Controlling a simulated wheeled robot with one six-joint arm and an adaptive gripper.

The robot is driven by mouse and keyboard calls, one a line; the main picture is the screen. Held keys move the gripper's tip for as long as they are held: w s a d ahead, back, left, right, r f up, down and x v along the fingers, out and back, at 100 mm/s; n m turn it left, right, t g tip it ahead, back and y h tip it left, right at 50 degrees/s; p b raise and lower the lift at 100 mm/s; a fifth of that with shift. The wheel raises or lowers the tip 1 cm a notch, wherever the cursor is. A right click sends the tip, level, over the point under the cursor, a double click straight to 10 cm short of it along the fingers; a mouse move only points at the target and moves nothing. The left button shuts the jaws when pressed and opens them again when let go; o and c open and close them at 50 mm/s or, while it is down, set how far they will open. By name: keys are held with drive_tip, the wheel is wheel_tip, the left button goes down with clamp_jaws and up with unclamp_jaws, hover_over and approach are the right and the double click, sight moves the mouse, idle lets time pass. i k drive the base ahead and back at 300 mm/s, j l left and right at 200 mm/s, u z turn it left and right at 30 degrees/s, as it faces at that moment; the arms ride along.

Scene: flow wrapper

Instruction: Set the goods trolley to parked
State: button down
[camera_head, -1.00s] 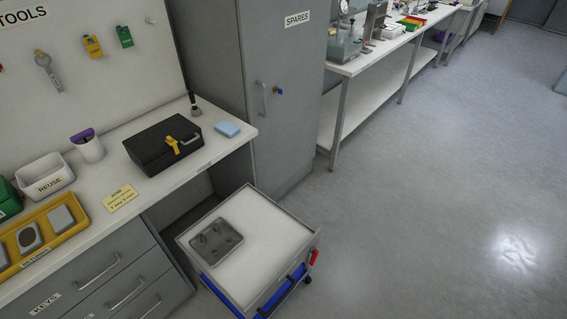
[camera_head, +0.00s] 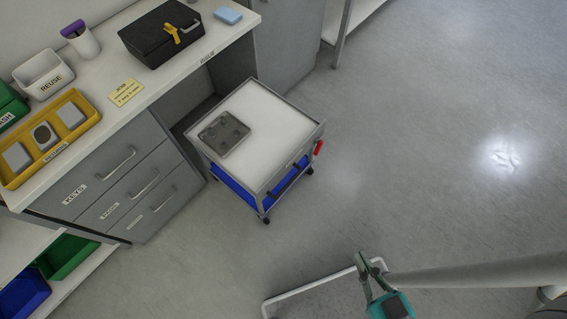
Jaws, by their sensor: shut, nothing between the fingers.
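The goods trolley (camera_head: 285,114) stands on the floor in the middle of the view, beside the workbench. It has a white top with a grey rim, a blue lower part and dark castors. A red part (camera_head: 318,148) sticks out at its right corner. I cannot tell from here whether it is set to parked. A grey metal plate (camera_head: 224,134) lies on the top. My gripper (camera_head: 367,262) is at the lower right, in front of the trolley and well apart from it. It is shut and empty.
The workbench (camera_head: 118,121) with grey drawers (camera_head: 125,185) stands to the left, close to the trolley. A black case (camera_head: 160,35) and a yellow tray (camera_head: 50,136) are on it. A grey cabinet (camera_head: 290,45) stands behind. The floor (camera_head: 430,150) to the right is clear.

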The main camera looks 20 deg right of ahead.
sight(262, 169)
drive_tip(key=l+u, duration=0.7)
drive_tip(key=u, duration=0.2)
